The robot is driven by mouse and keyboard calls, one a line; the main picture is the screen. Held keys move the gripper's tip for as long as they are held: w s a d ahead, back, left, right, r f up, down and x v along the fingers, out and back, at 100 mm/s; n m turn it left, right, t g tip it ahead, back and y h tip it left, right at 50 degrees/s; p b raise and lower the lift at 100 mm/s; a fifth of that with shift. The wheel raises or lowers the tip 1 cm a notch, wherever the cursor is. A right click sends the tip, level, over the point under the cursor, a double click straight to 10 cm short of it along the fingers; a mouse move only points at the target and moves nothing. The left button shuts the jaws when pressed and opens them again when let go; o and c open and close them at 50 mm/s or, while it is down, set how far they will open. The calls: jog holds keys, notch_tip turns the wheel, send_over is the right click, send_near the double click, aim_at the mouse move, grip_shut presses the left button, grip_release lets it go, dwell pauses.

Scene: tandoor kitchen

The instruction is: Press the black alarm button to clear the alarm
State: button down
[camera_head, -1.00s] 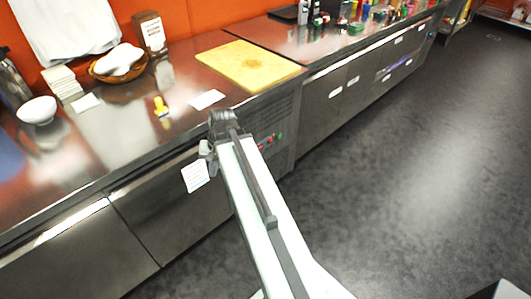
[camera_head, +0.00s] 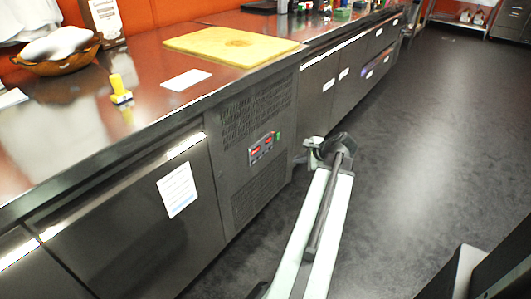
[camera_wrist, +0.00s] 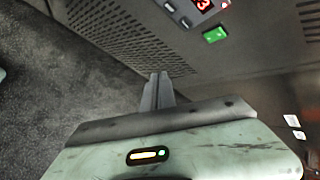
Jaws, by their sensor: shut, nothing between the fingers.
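The control panel (camera_head: 262,147) is on the grey vented front of the counter unit, with red lit displays and a green switch (camera_head: 278,136) at its right. In the wrist view part of the panel (camera_wrist: 190,10) shows at the top edge, with a red digit, small buttons (camera_wrist: 185,22) and the green switch (camera_wrist: 215,36). I cannot tell for sure which button is the black alarm button. My gripper (camera_wrist: 158,76) is shut and empty, apart from the panel. In the head view my gripper (camera_head: 322,145) is to the right of the panel, over the floor.
The counter top (camera_head: 150,75) holds a yellow board (camera_head: 230,46), a white card (camera_head: 186,80), a yellow object (camera_head: 120,90) and a basket (camera_head: 55,60). A paper sheet (camera_head: 177,190) hangs on the cabinet front. The dark floor (camera_head: 420,130) at the right is clear.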

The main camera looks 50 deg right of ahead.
aim_at(271, 147)
jog(key=w, duration=0.9)
dwell(2.2)
jog(key=shift+w, duration=0.4)
jog(key=shift+w, duration=0.35)
dwell(0.6)
jog(key=shift+s, duration=0.8)
